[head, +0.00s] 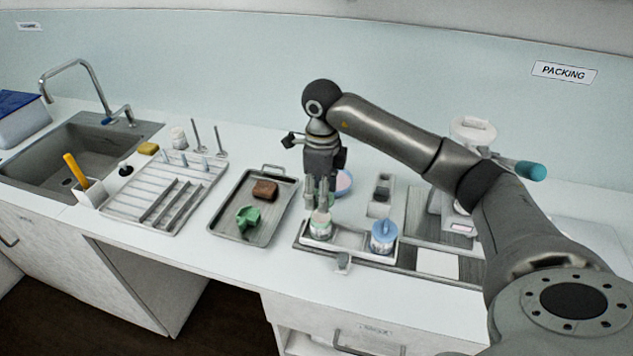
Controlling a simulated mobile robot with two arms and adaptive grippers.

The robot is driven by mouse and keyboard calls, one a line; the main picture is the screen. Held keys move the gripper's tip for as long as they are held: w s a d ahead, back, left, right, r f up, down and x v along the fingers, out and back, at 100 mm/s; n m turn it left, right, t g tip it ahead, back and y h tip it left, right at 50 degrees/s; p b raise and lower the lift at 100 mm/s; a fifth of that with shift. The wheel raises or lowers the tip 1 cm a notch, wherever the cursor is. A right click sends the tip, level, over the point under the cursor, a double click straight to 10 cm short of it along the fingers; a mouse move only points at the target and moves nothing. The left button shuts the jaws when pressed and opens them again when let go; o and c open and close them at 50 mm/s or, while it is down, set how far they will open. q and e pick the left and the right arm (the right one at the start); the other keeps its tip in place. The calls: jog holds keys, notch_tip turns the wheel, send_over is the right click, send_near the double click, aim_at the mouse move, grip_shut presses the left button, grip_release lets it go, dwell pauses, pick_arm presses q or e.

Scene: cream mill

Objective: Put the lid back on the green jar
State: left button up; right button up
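A small pale jar with a greenish top (320,224) stands in the left part of a white holder on the counter. My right gripper (319,206) points down directly over it, with its fingertips at or just above the top. The fingers hide part of the top, and I cannot tell whether they hold a lid or touch the jar. A jar with a blue lid (384,231) stands to the right in the same holder. My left gripper is not in view.
A grey tray (222,226) with a green piece (248,217) and a brown block (265,190) lies left of the holder. A round pinkish dish (344,184) sits behind my gripper. A drying rack (125,205) and sink (50,150) are farther left. A white device (472,135) stands right.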

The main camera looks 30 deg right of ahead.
jog(key=shift+s+f+b, duration=0.15)
jog(key=shift+f+b, duration=0.15)
jog(key=shift+f, duration=0.1)
jog(key=shift+f+b, duration=0.45)
jog(key=shift+f, duration=0.2)
notch_tip(320, 180, down, 2)
jog(key=shift+f+b, duration=0.15)
jog(key=shift+b, duration=0.7)
pick_arm(q)
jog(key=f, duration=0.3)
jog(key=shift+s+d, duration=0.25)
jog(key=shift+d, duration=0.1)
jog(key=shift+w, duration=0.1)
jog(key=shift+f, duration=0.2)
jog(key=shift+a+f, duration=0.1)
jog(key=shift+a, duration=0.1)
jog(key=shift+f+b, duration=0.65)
jog(key=shift+b, duration=0.15)
pick_arm(e)
jog(key=shift+f, duration=0.65)
